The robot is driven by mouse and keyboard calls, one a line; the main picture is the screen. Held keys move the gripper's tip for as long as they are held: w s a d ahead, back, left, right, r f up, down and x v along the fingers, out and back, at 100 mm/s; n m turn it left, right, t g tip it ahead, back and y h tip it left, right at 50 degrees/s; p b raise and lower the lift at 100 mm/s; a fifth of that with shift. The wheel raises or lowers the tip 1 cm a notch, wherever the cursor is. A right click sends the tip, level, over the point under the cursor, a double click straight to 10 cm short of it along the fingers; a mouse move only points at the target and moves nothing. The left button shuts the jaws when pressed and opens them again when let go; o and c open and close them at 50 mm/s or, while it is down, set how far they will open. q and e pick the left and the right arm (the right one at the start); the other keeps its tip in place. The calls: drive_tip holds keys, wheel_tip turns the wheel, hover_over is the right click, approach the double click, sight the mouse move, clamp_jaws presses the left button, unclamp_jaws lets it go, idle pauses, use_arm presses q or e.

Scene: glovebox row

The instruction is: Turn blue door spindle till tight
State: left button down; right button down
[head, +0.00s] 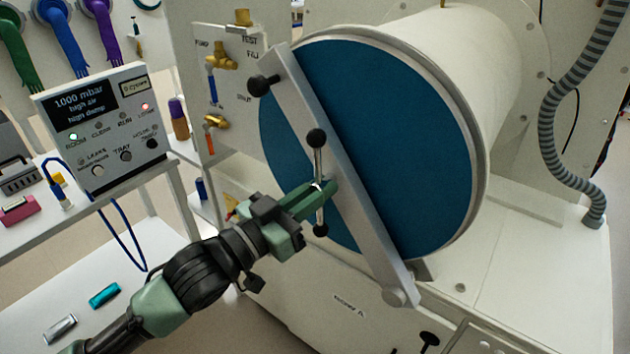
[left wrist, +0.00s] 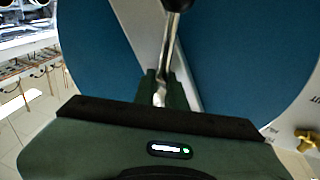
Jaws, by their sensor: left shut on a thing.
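The round blue door (head: 415,150) closes the front of a large white cylinder. A grey bar (head: 345,185) lies diagonally across the door. At the bar's middle is the spindle, with a metal cross handle (head: 318,165) that has a black ball at each end and stands near upright. My left gripper (head: 322,188) is shut on the handle at its middle, by the spindle. In the left wrist view the blue door (left wrist: 240,55) fills the back, and the metal handle (left wrist: 168,50) runs up from between the fingers to a black ball. My right gripper is in neither view.
A control panel (head: 105,125) reading 1000 mbar stands at the left on a white shelf. Brass valves (head: 220,60) are on the plate left of the door. A black knob (head: 262,85) sits at the bar's upper end. A grey ribbed hose (head: 555,130) hangs at the right.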

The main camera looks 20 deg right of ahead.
use_arm(q)
drive_tip(key=m+p, duration=0.1)
drive_tip(key=m, duration=0.2)
drive_tip(key=shift+w+a+m+g+y, duration=0.1)
drive_tip(key=shift+m+g+y, duration=0.2)
drive_tip(key=shift+m, duration=0.1)
drive_tip(key=shift+f+m+g+p, duration=0.1)
drive_tip(key=shift+m+g+p, duration=0.2)
drive_tip(key=shift+m+p, duration=0.9)
drive_tip(key=shift+m+y, duration=0.3)
drive_tip(key=shift+m, duration=0.1)
drive_tip(key=c, duration=1.5)
unclamp_jaws()
drive_tip(key=shift+a, duration=0.1)
drive_tip(key=b+v, duration=0.2)
drive_tip(key=v, duration=0.5)
drive_tip(key=shift+a, duration=0.25)
